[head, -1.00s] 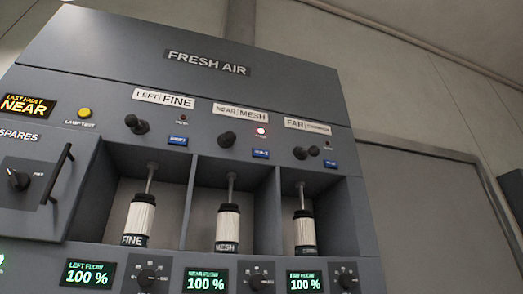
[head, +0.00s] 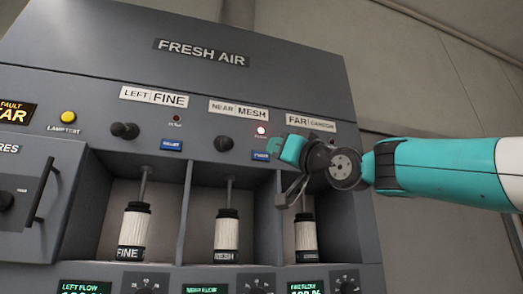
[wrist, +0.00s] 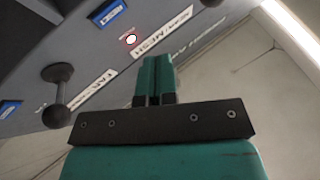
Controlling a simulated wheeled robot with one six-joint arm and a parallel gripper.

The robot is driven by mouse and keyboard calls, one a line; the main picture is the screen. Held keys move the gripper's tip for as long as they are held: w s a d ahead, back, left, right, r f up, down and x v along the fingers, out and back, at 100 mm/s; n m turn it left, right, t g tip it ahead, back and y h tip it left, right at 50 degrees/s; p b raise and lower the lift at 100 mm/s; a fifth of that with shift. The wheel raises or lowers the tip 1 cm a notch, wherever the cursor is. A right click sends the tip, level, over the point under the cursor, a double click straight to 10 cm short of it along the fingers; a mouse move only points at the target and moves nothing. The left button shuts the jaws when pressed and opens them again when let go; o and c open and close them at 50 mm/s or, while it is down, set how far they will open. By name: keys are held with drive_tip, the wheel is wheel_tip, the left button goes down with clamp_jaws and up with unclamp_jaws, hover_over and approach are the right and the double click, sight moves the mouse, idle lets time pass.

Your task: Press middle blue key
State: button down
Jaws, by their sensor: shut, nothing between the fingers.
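The middle blue key (head: 261,156) is on the grey panel under the NEAR MESH label (head: 238,110), right of that column's dark knob (head: 224,143). A red lamp (head: 261,131) glows above it. My gripper (head: 276,147) is shut and empty, just right of the middle key in the head view; whether it touches the panel I cannot tell. In the wrist view my gripper's teal fingers (wrist: 153,62) are together, and a blue key (wrist: 112,12) shows at the top beside the lit lamp (wrist: 131,39).
The left blue key (head: 171,145) is under LEFT FINE. My arm covers the far column's controls in the head view. In the wrist view, a far knob (wrist: 57,73) and another blue key (wrist: 8,108) lie left. Filter cartridges (head: 226,235) hang in bays below.

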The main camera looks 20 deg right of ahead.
sight(261, 156)
drive_tip(key=r, duration=0.2)
drive_tip(key=s+r+y, duration=0.1)
drive_tip(key=shift+d+r+n+t, duration=0.15)
drive_tip(key=shift+d+n+t, duration=0.15)
drive_tip(key=shift+d+t, duration=0.1)
drive_tip(key=shift+w, duration=0.15)
drive_tip(key=w+p, duration=0.5)
drive_tip(key=w, duration=0.3)
drive_tip(key=shift+w, duration=0.3)
drive_tip(key=shift+w, duration=0.1)
idle(1.4)
drive_tip(key=shift+w, duration=0.3)
